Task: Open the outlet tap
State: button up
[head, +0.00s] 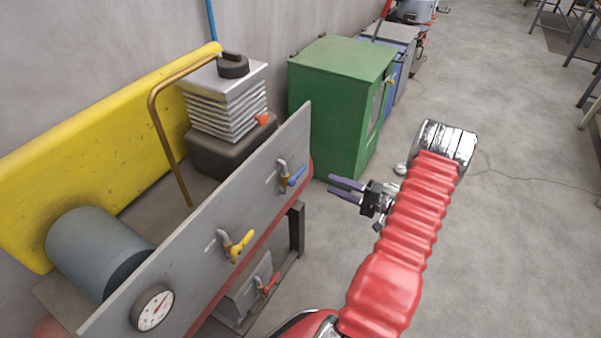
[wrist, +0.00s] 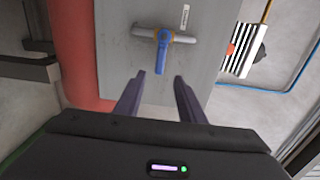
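A tap with a blue lever (head: 295,176) sits on the right part of the grey panel (head: 262,185). In the wrist view its blue lever (wrist: 163,52) crosses a grey pipe (wrist: 180,40) and points toward my gripper. A small white tag (wrist: 185,17) beside it is too small to read. A tap with a yellow lever (head: 240,245) is further left on the panel, and a red lever (head: 267,287) is low down. I cannot tell which one is the outlet tap. My gripper (head: 331,185) is open and empty, right of the blue lever and apart from it.
A green cabinet (head: 335,95) stands behind my gripper. A round gauge (head: 152,308) is at the panel's left end. A red pipe (wrist: 72,50) runs along the panel's edge. The floor (head: 500,230) to the right is mostly clear, with a thin cable across it.

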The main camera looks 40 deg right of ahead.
aim_at(303, 172)
jog(key=shift+w, duration=0.1)
dwell(0.3)
jog(key=x, duration=1.3)
jog(key=shift+w, duration=0.3)
jog(key=shift+f, duration=0.1)
grip_shut()
jog(key=shift+a, duration=0.2)
jog(key=shift+s+d, duration=0.1)
jog(key=shift+d, duration=0.05)
